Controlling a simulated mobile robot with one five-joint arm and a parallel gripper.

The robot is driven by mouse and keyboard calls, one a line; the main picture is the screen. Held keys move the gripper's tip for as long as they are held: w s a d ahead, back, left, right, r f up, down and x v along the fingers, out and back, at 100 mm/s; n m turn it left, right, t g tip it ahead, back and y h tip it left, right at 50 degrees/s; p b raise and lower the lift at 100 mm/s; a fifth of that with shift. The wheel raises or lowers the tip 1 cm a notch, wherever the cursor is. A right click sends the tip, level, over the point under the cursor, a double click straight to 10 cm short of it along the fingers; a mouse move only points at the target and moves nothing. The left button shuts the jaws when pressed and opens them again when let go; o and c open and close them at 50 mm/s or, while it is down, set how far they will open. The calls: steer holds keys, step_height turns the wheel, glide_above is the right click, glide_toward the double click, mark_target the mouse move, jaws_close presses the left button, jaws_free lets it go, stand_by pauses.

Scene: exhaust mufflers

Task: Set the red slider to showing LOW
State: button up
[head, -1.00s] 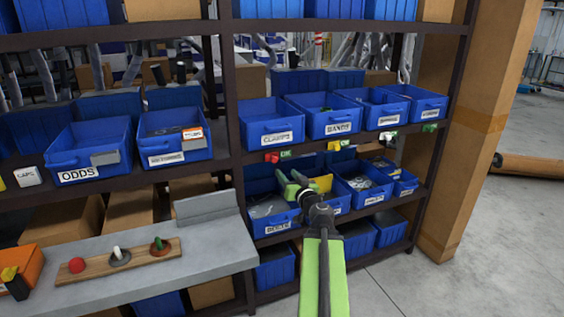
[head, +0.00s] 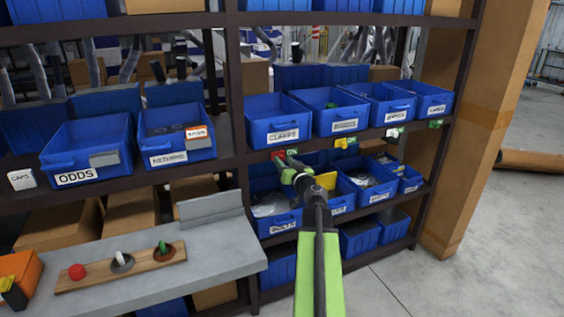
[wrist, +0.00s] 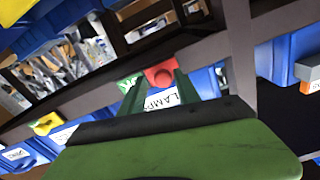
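The red slider (head: 277,155) is a small block on the shelf edge under the CLAMPS bin. A green plate (head: 292,152) with white lettering shows just to its right; the word is too small to read surely. In the wrist view the red slider (wrist: 161,75) lies ahead, near the right fingertip, with the green plate (wrist: 127,84) by the left finger. My gripper (head: 287,163) is open and empty, just below and in front of the slider. The wrist view shows its two fingers (wrist: 158,80) apart; whether either touches the slider cannot be told.
Similar yellow (head: 342,143), white (head: 395,132) and green (head: 435,124) blocks sit along the same shelf edge. The CLAMPS bin (head: 283,122) is above, and open bins (head: 283,222) are below. A grey bench (head: 215,255) with a knob board stands at left.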

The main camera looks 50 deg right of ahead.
steer(key=shift+w+a, duration=0.1)
steer(key=shift+a, duration=0.05)
jaws_close()
stand_by(1.0)
